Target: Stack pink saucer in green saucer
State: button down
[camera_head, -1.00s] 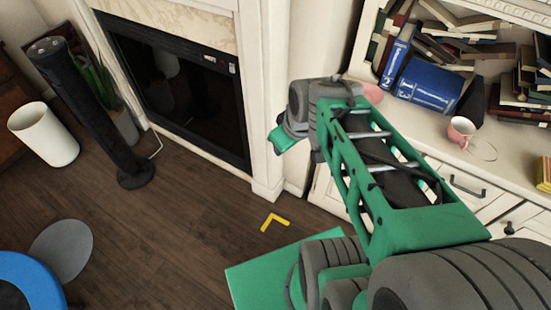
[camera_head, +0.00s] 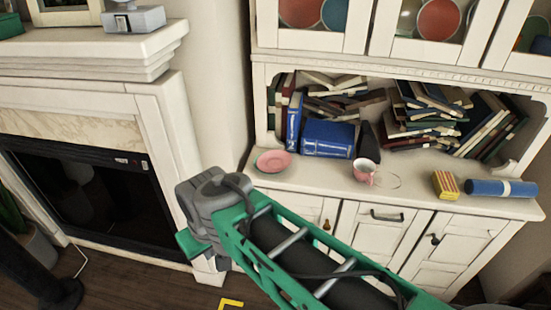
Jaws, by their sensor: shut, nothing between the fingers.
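The pink saucer (camera_head: 273,161) lies on the left part of the white sideboard's counter, in front of the book shelf. No green saucer shows clearly on the counter. My gripper (camera_head: 203,254) is at the end of my green arm, left of and below the saucer in the picture, in front of the fireplace's right edge. It is shut and empty, apart from the saucer. My wrist hides most of it, and its fingertips do not show clearly.
Blue books (camera_head: 328,138) and piled books fill the shelf behind. Plates stand in the upper cabinet. A fireplace (camera_head: 80,185) is left.

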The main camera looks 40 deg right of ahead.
aim_at(274, 161)
jog(key=k, duration=0.4)
jog(key=z, duration=1.2)
jog(key=i, duration=1)
jog(key=u, duration=1.25)
